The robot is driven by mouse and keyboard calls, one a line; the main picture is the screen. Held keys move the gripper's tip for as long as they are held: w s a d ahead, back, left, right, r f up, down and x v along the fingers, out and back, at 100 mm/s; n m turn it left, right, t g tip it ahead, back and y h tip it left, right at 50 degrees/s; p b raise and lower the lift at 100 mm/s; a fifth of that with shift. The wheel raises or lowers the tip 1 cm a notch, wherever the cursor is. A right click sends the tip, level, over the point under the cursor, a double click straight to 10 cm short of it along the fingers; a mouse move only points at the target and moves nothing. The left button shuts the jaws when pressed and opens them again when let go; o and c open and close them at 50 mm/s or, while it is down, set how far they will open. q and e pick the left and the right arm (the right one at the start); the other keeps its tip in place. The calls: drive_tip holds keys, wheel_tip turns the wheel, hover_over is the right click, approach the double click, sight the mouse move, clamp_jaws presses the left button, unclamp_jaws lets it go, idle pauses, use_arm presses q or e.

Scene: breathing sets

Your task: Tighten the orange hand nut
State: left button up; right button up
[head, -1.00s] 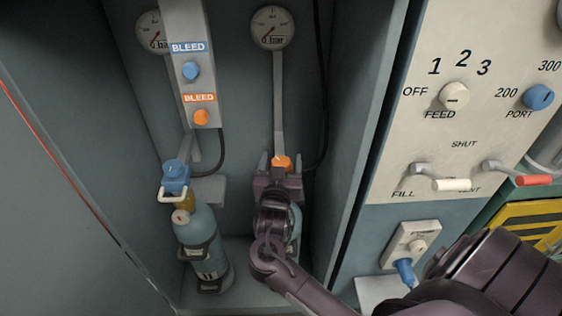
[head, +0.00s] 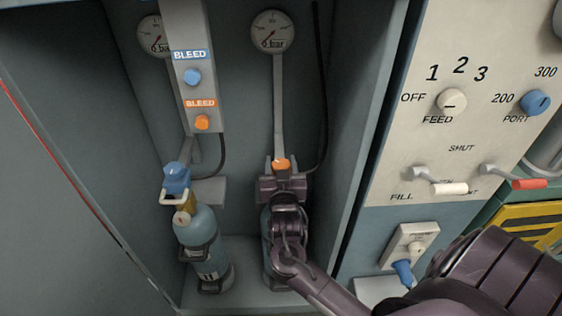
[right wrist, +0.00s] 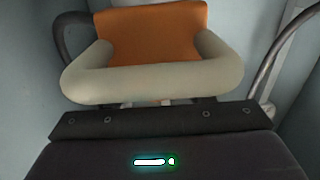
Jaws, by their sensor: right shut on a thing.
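The orange hand nut (head: 281,163) is at the foot of the grey pipe below the right gauge, above the right cylinder (head: 267,232). My right gripper (head: 282,171) reaches up to it from the front and is shut on it; the fingertips are mostly hidden. In the right wrist view the orange nut (right wrist: 155,32) fills the top middle, behind a thick cream bar (right wrist: 150,83). The bar and gripper hide where the fingers touch. My left gripper is not in view.
The left cylinder (head: 200,228) has a blue hand nut (head: 176,176) and a cream handle. Blue and orange BLEED knobs (head: 202,122) sit on a grey strip. The cabinet's right wall (head: 365,130) stands close beside my right arm. A control panel (head: 480,130) lies further right.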

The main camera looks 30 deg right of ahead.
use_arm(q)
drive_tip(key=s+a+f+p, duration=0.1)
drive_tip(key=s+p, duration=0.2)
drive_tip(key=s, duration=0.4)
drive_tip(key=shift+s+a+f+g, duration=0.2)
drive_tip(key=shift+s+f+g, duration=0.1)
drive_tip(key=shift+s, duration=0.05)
use_arm(e)
drive_tip(key=shift+n+t+y, duration=0.65)
drive_tip(key=shift+n+y, duration=0.8)
drive_tip(key=shift+y, duration=0.7)
drive_tip(key=shift+n+t+y, duration=0.65)
drive_tip(key=shift+n+y, duration=0.8)
drive_tip(key=shift+y, duration=0.7)
drive_tip(key=o, duration=1)
drive_tip(key=shift+c, duration=0.2)
drive_tip(key=s, duration=0.8)
drive_tip(key=shift+a, duration=0.15)
drive_tip(key=shift+w, duration=0.1)
